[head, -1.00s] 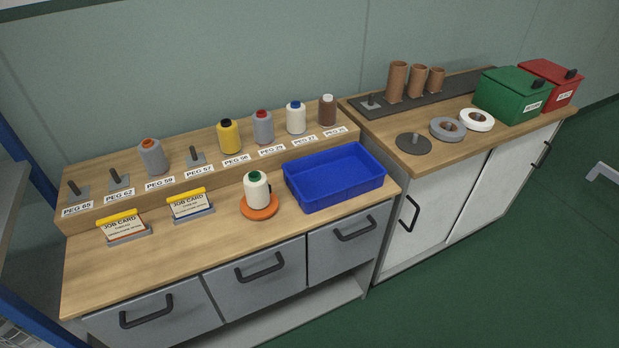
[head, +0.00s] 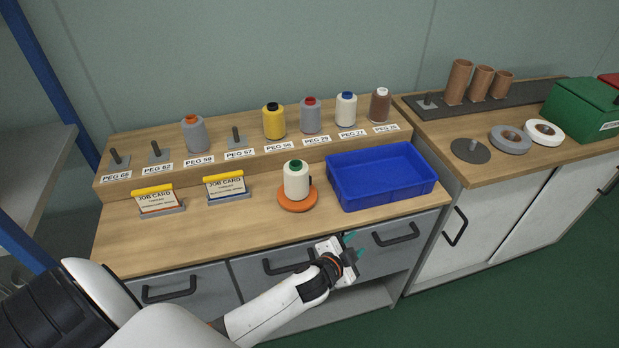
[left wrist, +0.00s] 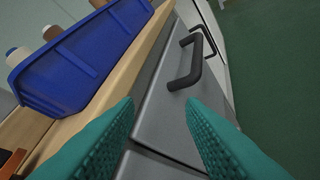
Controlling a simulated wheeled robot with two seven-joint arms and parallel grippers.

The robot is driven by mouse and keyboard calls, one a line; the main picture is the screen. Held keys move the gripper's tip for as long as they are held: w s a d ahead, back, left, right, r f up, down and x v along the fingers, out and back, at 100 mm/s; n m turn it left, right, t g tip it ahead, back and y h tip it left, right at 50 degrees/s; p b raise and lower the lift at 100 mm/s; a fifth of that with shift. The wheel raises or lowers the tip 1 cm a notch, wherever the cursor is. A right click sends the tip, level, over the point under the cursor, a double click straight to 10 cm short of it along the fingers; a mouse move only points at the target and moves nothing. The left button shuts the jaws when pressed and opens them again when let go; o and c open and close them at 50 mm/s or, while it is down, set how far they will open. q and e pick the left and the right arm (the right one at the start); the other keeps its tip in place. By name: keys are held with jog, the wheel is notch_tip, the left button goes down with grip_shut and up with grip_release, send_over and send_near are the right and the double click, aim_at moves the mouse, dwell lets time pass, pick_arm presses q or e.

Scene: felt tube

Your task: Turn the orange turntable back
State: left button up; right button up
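The orange turntable (head: 297,201) lies on the wooden bench top, left of the blue tray. A white thread cone (head: 296,183) with a green top stands upright on it. A small reddish-brown piece shows at the turntable's right side, behind the cone. My left gripper (head: 352,247) is in front of the bench's front edge, below and right of the turntable, over the drawer fronts. In the left wrist view its two teal fingers (left wrist: 168,128) are spread with nothing between them. My right gripper is in neither view.
The blue tray (head: 390,197) stands right of the turntable. Two job card holders (head: 158,209) stand to its left. Behind is a raised shelf (head: 225,160) with pegs and several thread cones. Drawer handles (head: 397,239) stick out near my left gripper.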

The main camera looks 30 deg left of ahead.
pick_arm(q)
jog(key=w+d+r+m+g+h, duration=0.1)
jog(key=w+d+r+m+h, duration=0.1)
jog(key=d+r+m+h, duration=0.4)
jog(key=w+d+r+m+g+h, duration=0.1)
jog(key=w+d+r+m+h, duration=0.2)
jog(key=r+m, duration=0.6)
jog(key=w+d+r+m+g+h, duration=0.1)
jog(key=d+r+m+h, duration=0.3)
jog(key=r+m+h, duration=0.25)
jog(key=w+a+f+m+g+y+b, duration=0.1)
jog(key=w+a+f+m+g+y, duration=0.1)
jog(key=a+f+m+g+y, duration=0.3)
jog(key=w+a+m+g+y, duration=0.1)
jog(key=a+m+g+y, duration=0.25)
jog(key=a, duration=0.35)
jog(key=s+a+r+n+g+y, duration=0.15)
jog(key=a+y, duration=0.25)
jog(key=a, duration=0.6)
jog(key=a+r+g+y, duration=0.15)
jog(key=a+y, duration=0.25)
jog(key=a, duration=0.6)
jog(key=shift+t, duration=0.35)
notch_tip(320, 180, down, 11)
jog(key=shift+d+r+p, duration=0.15)
jog(key=shift+r+p, duration=0.05)
jog(key=shift+p, duration=0.7)
jog(key=shift+c, duration=0.6)
